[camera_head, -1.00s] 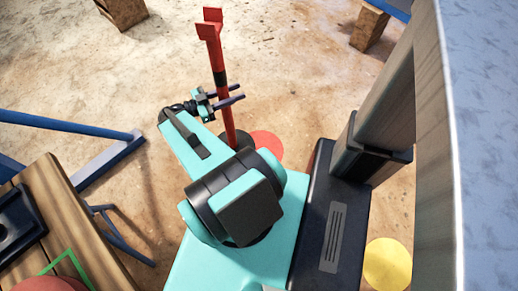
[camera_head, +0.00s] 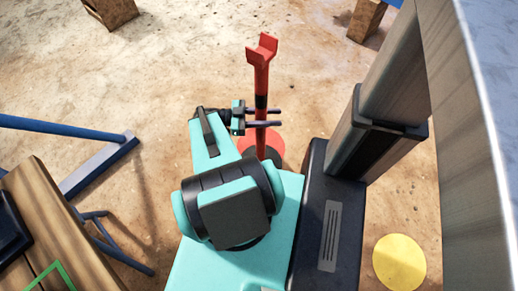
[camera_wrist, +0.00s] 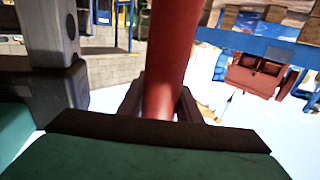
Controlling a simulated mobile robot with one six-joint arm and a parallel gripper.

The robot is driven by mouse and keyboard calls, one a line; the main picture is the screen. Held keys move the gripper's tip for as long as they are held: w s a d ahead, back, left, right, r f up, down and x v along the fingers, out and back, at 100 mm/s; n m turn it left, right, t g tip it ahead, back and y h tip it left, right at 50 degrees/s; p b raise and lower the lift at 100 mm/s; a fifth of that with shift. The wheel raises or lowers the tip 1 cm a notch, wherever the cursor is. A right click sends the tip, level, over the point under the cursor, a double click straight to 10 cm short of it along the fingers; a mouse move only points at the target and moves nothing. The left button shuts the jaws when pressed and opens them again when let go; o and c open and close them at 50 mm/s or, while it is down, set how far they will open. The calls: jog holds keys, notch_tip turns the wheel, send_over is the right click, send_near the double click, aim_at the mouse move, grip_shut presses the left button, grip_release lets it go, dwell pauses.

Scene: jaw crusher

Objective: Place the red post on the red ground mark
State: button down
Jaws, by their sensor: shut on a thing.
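The red post (camera_head: 261,78), with a forked top and a dark band, stands nearly upright in the head view. My gripper (camera_head: 262,117) is shut on its shaft below the band. In the wrist view the post (camera_wrist: 174,60) rises between the two fingers of my gripper (camera_wrist: 160,105). The red ground mark (camera_head: 247,145) is a flat disc on the floor. The post's dark base overlaps the mark's lower right part in the head view and is partly hidden by my arm. I cannot tell whether the base touches the floor.
A yellow ground mark (camera_head: 400,262) lies at the lower right. A wooden table (camera_head: 62,222) and a blue frame (camera_head: 100,165) stand at the left. Wooden blocks (camera_head: 110,10) are at the back. The sandy floor behind the post is clear.

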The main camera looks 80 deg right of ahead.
jog(key=shift+s+a+f+m+y+b, duration=0.25)
jog(key=shift+s+a+f+y, duration=0.1)
jog(key=shift+s+f, duration=0.15)
jog(key=shift+s+a+f+m+y+b, duration=0.2)
jog(key=shift+s+a+f+y+b, duration=0.15)
jog(key=shift+s, duration=0.3)
jog(key=shift+s+a+f+m+y+b, duration=0.25)
jog(key=shift+s+a+f+y, duration=0.15)
jog(key=shift+s+f, duration=0.15)
jog(key=shift+d, duration=0.2)
jog(key=w+d+b, duration=0.3)
jog(key=d+b, duration=0.4)
jog(key=w+d+f+b, duration=0.1)
jog(key=w+d+b, duration=0.2)
jog(key=d+b, duration=0.4)
jog(key=shift+d+f, duration=0.15)
jog(key=shift+d, duration=0.15)
dwell(0.3)
jog(key=shift+f, duration=0.1)
jog(key=shift+f+b, duration=0.95)
jog(key=shift+f, duration=0.85)
